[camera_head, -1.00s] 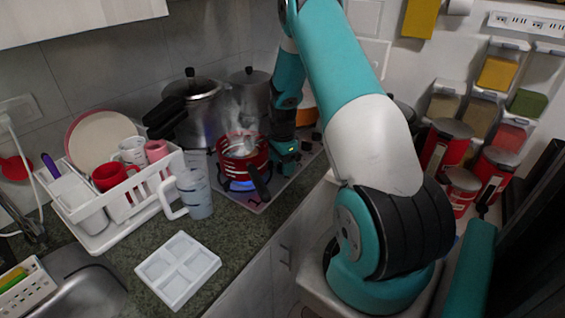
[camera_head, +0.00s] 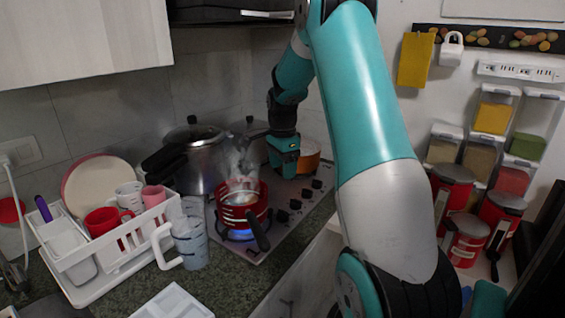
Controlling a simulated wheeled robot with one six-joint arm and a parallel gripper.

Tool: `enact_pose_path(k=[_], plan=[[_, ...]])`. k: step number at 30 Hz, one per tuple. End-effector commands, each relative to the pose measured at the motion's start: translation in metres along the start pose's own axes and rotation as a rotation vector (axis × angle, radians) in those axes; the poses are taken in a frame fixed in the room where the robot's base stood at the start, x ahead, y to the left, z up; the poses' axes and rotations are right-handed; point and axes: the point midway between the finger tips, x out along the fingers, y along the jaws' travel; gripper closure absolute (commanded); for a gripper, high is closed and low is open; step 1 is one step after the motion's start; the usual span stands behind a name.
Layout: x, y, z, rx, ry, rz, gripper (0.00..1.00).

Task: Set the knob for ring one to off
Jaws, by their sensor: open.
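A row of several black knobs (camera_head: 295,204) runs along the right side of the stove top (camera_head: 262,244). I cannot tell which knob is for ring one, nor read their settings. A blue flame (camera_head: 240,235) burns under a red pot (camera_head: 243,208) on the near ring, and steam rises from the pot. My gripper (camera_head: 286,172) hangs fingers down above the stove, behind the knobs and to the right of the red pot. It is open, with nothing seen in it. It seems apart from the knobs and partly covers the orange pot behind.
A steel pressure cooker (camera_head: 194,155) and an orange pot (camera_head: 308,157) stand at the back of the stove. A clear jug (camera_head: 190,243) and a white dish rack (camera_head: 96,270) are left.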

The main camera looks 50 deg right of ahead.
Motion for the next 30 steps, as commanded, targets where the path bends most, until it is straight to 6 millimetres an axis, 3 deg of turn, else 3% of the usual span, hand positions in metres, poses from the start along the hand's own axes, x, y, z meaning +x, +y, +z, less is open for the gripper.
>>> enact_pose_path(k=[6, 15, 20, 24, 30], plan=[[-0.021, 0.000, 0.000, 0.000, 0.000, -0.001, 0.34], [-0.023, 0.000, 0.000, 0.000, 0.000, 0.000, 0.34], [-0.017, 0.001, -0.006, -0.065, -0.017, -0.005, 0.71], [0.006, 0.004, -0.022, -0.344, -0.085, -0.052, 1.00], [0.044, 0.013, -0.051, -0.940, -0.182, -0.274, 1.00]])
